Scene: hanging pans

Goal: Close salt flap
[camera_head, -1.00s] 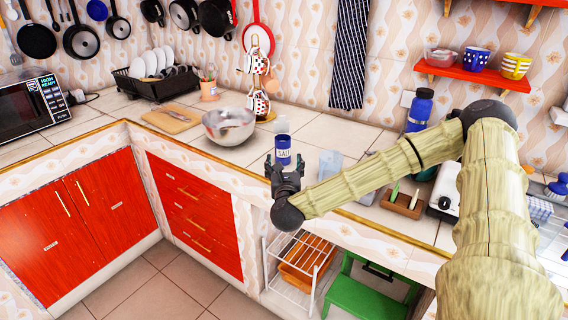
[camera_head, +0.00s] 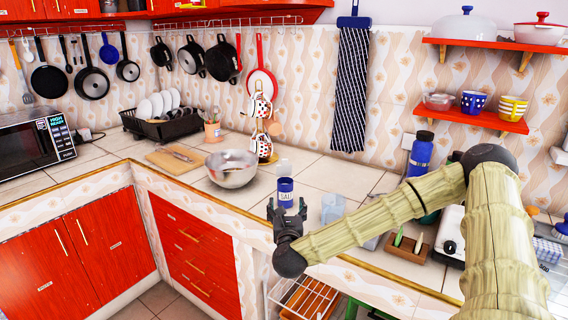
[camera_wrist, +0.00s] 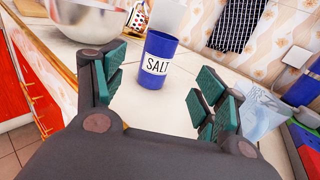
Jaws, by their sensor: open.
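A blue salt container (camera_head: 285,194) with a white SALT label stands upright on the tiled counter. In the wrist view the same salt container (camera_wrist: 158,62) is ahead of my gripper, between the lines of the two fingers and apart from them. A pale, see-through flap (camera_wrist: 167,17) stands raised above its top; it also shows faintly in the head view (camera_head: 285,167). My gripper (camera_head: 287,210) is open and empty, just in front of the container at the counter's edge. Its teal-padded fingers (camera_wrist: 165,90) are spread wide.
A metal bowl (camera_head: 231,170) stands left of the salt. A clear light-blue container (camera_head: 332,208) is close on the right. A mug rack (camera_head: 261,130) stands behind. A wooden holder (camera_head: 410,246) and a white appliance (camera_head: 450,240) are farther right. Bare tiles lie behind the salt.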

